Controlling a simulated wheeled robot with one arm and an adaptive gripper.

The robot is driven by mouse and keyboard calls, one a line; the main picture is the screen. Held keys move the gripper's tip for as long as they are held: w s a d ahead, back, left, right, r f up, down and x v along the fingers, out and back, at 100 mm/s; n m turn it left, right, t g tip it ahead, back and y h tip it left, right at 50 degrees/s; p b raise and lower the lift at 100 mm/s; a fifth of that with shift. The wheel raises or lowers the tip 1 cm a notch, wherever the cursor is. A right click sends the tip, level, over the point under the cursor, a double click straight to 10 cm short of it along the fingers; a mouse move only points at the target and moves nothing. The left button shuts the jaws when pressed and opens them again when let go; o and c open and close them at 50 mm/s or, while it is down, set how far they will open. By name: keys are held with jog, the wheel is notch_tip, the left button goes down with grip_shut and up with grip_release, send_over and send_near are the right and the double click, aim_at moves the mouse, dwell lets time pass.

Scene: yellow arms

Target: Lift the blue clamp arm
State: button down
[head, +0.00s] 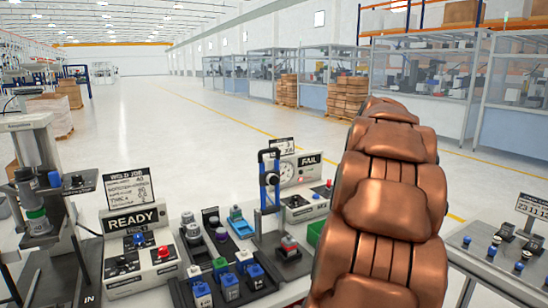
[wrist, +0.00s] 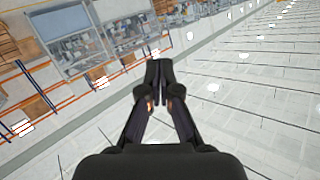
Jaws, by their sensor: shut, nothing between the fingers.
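The blue clamp arm (head: 276,182) stands upright on a dark fixture base in the middle of the work table in the head view. A dark round part sits within its frame. My gripper (wrist: 159,84) shows only in the wrist view, with its dark fingers together and nothing between them. The wrist view shows the hall and no clamp, so the gripper is away from it. My copper-coloured arm fills the right of the head view and hides what is behind it.
A READY box (head: 138,250) stands left of the clamp, and a FAIL gauge box (head: 304,188) is close behind it to the right. Trays with several small blue, green and white parts (head: 229,286) lie in front. A second table (head: 500,262) is at the right.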

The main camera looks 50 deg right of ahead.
jog(key=w+a+f+m+t+y, duration=0.3)
jog(key=w+a+f+y, duration=0.1)
jog(key=w+a+f, duration=0.2)
jog(key=m+t+y+b, duration=0.2)
jog(key=m+t+y, duration=0.1)
jog(key=t+y, duration=0.15)
send_near(270, 150)
jog(key=shift+g+y, duration=0.25)
jog(key=p+x, duration=0.2)
jog(key=x, duration=0.5)
jog(key=shift+w+d+r+p, duration=0.1)
jog(key=shift+d+p, duration=0.05)
jog(key=shift+p, duration=0.15)
jog(key=shift+r, duration=0.1)
